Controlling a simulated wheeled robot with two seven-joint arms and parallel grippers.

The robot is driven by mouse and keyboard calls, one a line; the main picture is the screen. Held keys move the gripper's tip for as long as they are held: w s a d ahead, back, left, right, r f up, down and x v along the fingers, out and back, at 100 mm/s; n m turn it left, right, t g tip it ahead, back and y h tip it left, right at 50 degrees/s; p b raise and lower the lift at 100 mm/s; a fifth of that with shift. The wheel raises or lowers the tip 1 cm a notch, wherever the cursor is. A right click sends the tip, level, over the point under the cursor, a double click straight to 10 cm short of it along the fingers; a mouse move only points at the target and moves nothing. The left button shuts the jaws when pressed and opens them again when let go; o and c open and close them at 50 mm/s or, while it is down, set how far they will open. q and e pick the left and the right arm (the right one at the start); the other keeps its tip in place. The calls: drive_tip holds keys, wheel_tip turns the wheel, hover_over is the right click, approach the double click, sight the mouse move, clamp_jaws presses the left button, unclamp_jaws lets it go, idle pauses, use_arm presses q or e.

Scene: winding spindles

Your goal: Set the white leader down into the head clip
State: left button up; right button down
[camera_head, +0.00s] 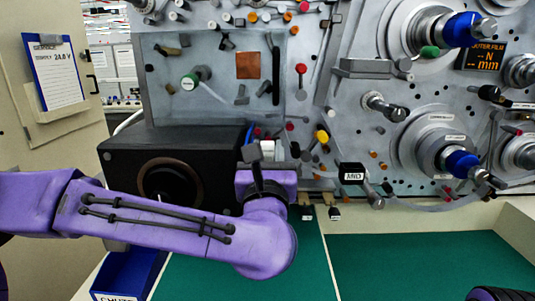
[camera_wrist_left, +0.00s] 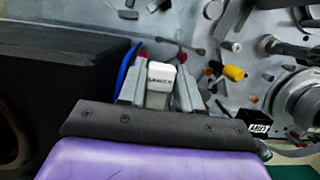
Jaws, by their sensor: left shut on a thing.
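The white leader (camera_wrist_left: 160,76) appears as a small white block with dark lettering between the fingers of my left gripper (camera_wrist_left: 160,62) in the wrist view. The fingers are shut on it, and their tips look red. In the head view, my left gripper (camera_head: 268,137) is in front of the lower part of the grey machine panel, and the white block (camera_head: 267,149) shows small at its fingers. I cannot tell which fitting is the head clip; it may be hidden behind the gripper. My right gripper is not in view.
A black box (camera_head: 125,158) with a round opening stands left of the gripper. A blue bin (camera_head: 128,270) sits below the arm. The green bench top (camera_head: 420,262) is mostly clear.

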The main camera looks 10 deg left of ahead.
use_arm(q)
drive_tip(key=o, duration=0.9)
drive_tip(key=shift+s+f, duration=0.1)
drive_tip(key=shift+s, duration=0.1)
drive_tip(key=b+v, duration=0.4)
drive_tip(key=v, duration=0.6)
drive_tip(key=shift+d, duration=0.1)
